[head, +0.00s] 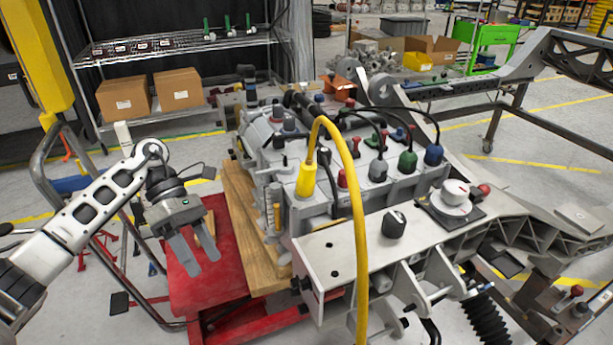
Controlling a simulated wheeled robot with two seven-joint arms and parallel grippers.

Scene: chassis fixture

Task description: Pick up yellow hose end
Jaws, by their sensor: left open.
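The yellow hose (359,215) arches up over the grey chassis assembly and runs down to the bottom of the head view. Its yellow end (306,179) is a thick cylinder pointing down at the left side of the arch, close to the grey housing. Whether it is seated on something below cannot be told. My left gripper (197,262) is open and empty, with its fingers pointing down over the red cart, to the left of and lower in the picture than the hose end. My right gripper is not in view.
The grey assembly (270,145) carries black cables with grey, green and blue plugs. A wooden block (240,205) and red cart (190,287) lie between my left gripper and the housing. A metal frame (390,230) fills the right. Shelves with boxes (178,90) stand behind.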

